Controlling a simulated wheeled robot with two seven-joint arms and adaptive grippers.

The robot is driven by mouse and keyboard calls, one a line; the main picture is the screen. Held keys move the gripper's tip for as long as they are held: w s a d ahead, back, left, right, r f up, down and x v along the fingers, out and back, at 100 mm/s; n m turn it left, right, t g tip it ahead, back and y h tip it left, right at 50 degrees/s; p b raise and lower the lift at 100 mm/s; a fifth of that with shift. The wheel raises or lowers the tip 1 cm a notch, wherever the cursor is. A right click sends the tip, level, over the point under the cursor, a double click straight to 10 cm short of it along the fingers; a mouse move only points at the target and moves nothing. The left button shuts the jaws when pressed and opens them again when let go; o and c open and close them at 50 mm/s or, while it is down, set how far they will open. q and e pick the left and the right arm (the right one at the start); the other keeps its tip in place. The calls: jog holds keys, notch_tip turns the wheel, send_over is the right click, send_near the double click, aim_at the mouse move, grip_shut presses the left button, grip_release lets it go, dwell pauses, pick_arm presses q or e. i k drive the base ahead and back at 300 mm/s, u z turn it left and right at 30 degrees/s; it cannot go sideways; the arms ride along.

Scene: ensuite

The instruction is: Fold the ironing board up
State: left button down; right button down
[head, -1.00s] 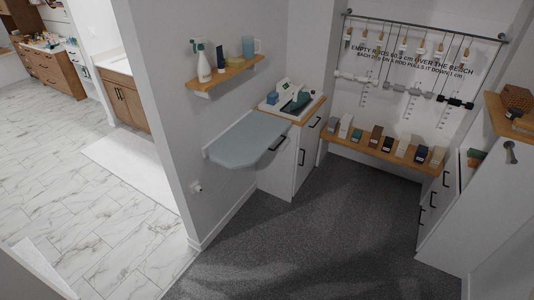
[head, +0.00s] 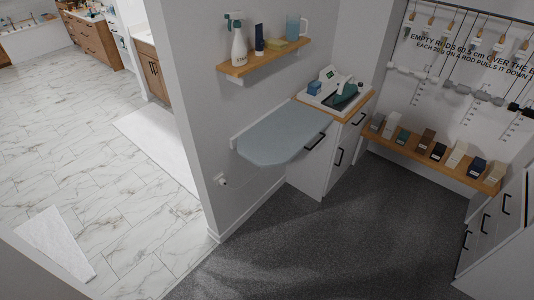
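The ironing board (head: 283,134) is a blue-grey board with a rounded near end. It sticks out level from the grey wall, below a small wooden shelf. Its far end reaches close to the white cabinet, and a pale mount strip runs along its wall side. Nothing rests on it. Neither of my grippers is in the head view.
A wooden shelf (head: 264,57) above the board holds a spray bottle (head: 238,42) and a blue mug. A white cabinet (head: 325,150) with a tray on top stands behind the board. The dark carpet (head: 330,235) is clear. A white mat (head: 55,243) lies on the marble floor.

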aim_at(277, 139)
jog(key=i, duration=1.4)
jog(key=z, duration=0.25)
